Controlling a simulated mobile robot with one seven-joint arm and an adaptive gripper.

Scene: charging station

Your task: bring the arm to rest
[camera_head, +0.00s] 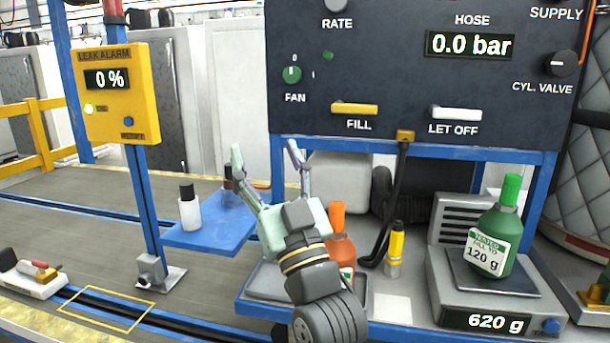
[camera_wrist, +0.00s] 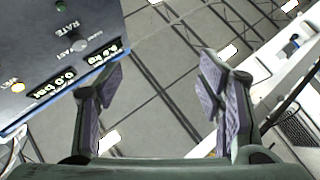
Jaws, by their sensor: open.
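My gripper (camera_head: 268,168) is raised in front of the charging station, left of the middle of the head view. Its two fingers are spread wide and nothing is between them. In the wrist view my gripper (camera_wrist: 160,98) also shows open and empty, with the ceiling behind it. My wrist hides part of the bench and part of an orange bottle (camera_head: 341,252).
The dark control panel (camera_head: 400,85) stands behind and right of my gripper. A green bottle (camera_head: 497,235) stands on the scale (camera_head: 490,300), which reads 620 g. A blue shelf (camera_head: 215,232) holds small bottles. A yellow leak alarm (camera_head: 117,95) stands at left.

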